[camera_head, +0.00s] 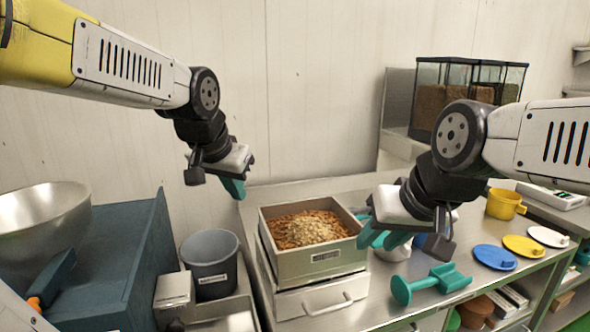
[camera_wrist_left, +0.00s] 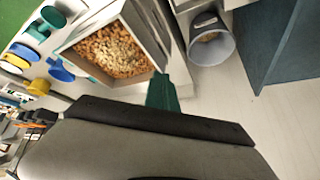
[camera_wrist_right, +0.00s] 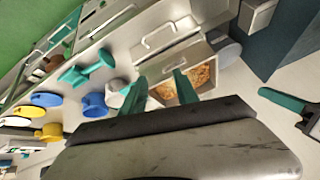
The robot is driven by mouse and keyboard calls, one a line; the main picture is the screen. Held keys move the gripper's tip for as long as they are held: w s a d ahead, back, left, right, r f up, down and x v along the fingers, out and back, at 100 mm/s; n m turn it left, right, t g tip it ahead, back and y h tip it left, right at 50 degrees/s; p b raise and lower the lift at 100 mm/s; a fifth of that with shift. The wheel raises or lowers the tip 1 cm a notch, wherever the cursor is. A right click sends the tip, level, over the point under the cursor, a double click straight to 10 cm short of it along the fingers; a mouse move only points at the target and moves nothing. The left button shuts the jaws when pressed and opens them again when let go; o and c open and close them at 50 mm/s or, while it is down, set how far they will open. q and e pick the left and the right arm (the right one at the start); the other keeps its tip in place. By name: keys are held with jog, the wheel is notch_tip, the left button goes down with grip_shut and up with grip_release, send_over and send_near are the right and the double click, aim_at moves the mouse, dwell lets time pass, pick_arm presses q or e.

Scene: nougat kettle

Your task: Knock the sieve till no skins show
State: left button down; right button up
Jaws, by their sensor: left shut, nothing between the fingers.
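The sieve (camera_head: 322,266) is a square metal box on a drawer-like base (camera_head: 325,298) with a handle. It holds orange-brown pieces, with a heap of paler bits on top in the middle. It also shows in the left wrist view (camera_wrist_left: 148,33) and partly in the right wrist view (camera_wrist_right: 203,53). My left gripper (camera_head: 237,188) is shut and empty, above and behind the sieve's left corner, apart from it. My right gripper (camera_head: 383,236) is open beside the sieve's right wall, fingers pointing down. I see nothing between its fingers; whether it touches the wall is unclear.
A grey bin (camera_head: 210,278) and a blue-green block with a steel bowl (camera_head: 45,212) stand left. A teal tool (camera_head: 430,283) lies front right. Blue (camera_head: 494,257), yellow (camera_head: 523,246) and white (camera_head: 548,237) discs and a yellow mug (camera_head: 503,205) are at right.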

jog(key=shift+w+r, duration=0.1)
jog(key=shift+w, duration=0.05)
jog(key=c, duration=0.6)
jog(key=shift+w+d+r, duration=0.15)
jog(key=shift+w, duration=0.2)
grip_shut()
pick_arm(q)
jog(key=s+a+f+n, duration=0.2)
jog(key=s+f+n, duration=0.1)
jog(key=s, duration=1)
jog(key=shift+h, duration=0.3)
pick_arm(e)
jog(key=w+d+f+n+g+h, duration=0.1)
jog(key=w+d+g, duration=0.1)
jog(key=w, duration=0.6)
jog(key=w+d+f+n+g+h, duration=0.1)
jog(key=w+d+f+n+g, duration=0.1)
jog(key=w, duration=0.6)
jog(key=w+d+f+n+g, duration=0.2)
jog(key=w+d+g, duration=0.1)
jog(key=w, duration=0.5)
jog(key=shift+f+h, duration=0.2)
jog(key=shift+h, duration=0.2)
pick_arm(q)
jog(key=shift+s, duration=0.1)
pick_arm(e)
jog(key=shift+s, duration=0.1)
